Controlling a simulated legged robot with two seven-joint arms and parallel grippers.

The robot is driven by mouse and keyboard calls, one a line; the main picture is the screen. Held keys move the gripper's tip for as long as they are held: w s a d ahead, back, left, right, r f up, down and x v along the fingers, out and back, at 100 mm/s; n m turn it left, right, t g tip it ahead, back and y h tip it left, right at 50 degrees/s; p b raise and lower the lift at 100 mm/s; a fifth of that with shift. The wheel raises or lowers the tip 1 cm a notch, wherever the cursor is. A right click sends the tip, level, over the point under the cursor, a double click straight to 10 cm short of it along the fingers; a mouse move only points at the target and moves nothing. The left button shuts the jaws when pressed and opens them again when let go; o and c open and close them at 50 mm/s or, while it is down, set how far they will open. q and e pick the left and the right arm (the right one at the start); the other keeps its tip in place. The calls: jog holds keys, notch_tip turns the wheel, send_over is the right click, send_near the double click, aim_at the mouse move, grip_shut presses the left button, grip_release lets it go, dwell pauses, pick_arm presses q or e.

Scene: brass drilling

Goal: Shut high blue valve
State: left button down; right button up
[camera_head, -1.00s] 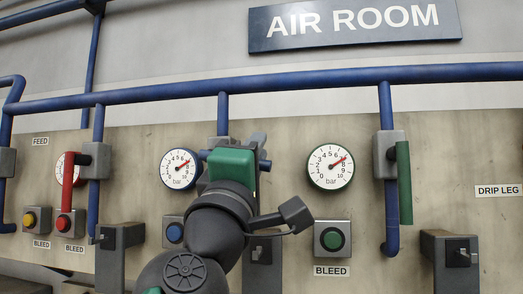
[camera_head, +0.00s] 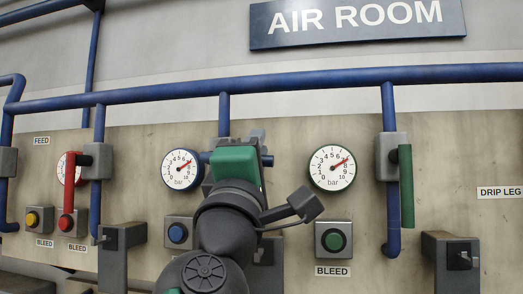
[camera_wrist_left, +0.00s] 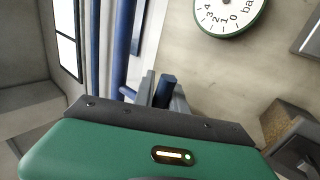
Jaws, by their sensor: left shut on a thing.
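The blue valve handle (camera_head: 267,160) lies roughly crosswise below the vertical blue pipe (camera_head: 224,112), in the middle of the panel in the head view. Its two ends show on either side of my left gripper (camera_head: 257,138), whose green body and dark wrist hide most of the valve. The left gripper is shut on the handle. In the left wrist view, a blue bar end (camera_wrist_left: 166,90) sits between the grey fingers, beyond the green gripper body. The right gripper is not in view.
A blue-rimmed gauge (camera_head: 182,169) and a green-rimmed gauge (camera_head: 332,168) flank the gripper. A green valve handle (camera_head: 405,185) hangs upright at the right, a red one (camera_head: 68,190) at the left. Grey brackets (camera_head: 450,258) jut out low on the panel.

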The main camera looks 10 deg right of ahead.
pick_arm(q)
jog(key=shift+f, duration=0.15)
jog(key=c, duration=1.6)
grip_release()
jog(key=shift+o, duration=1.1)
jog(key=shift+s+a, duration=0.15)
jog(key=shift+a, duration=0.05)
jog(key=shift+s+a, duration=0.1)
jog(key=shift+a, duration=0.15)
